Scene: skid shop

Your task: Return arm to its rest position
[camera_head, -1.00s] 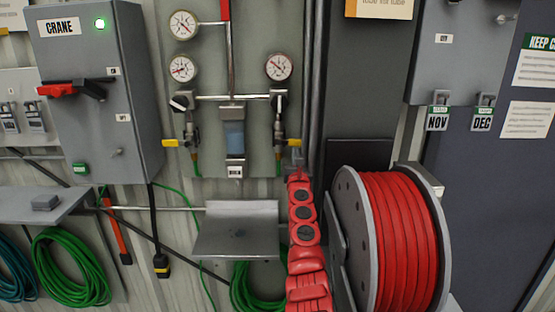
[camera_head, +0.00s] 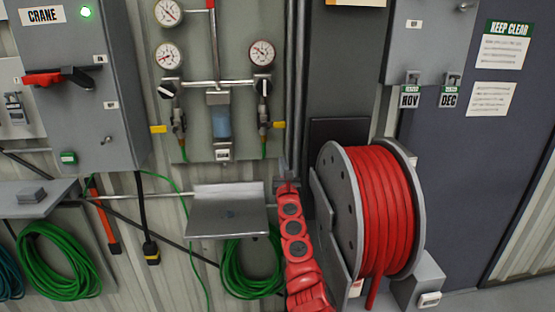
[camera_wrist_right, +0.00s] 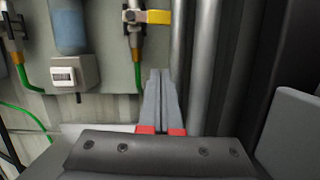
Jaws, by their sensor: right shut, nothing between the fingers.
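My right arm (camera_head: 296,250) is red and reaches up from the bottom of the head view, left of the hose reel. My right gripper (camera_head: 286,183) is small there, in front of the wall below the gauge panel and beside the right end of the small metal shelf. In the right wrist view its two grey fingers (camera_wrist_right: 162,100) with red bases lie together, with nothing between them. They point up toward the panel and pipes and hold nothing. My left gripper is not in view.
The red hose reel (camera_head: 375,210) stands close to the right of my arm. A metal shelf (camera_head: 225,218) juts out to its left. The gauge panel (camera_head: 225,170) with yellow-handled valves is above. The grey crane box (camera_head: 75,110) is at left, with coiled green hoses below.

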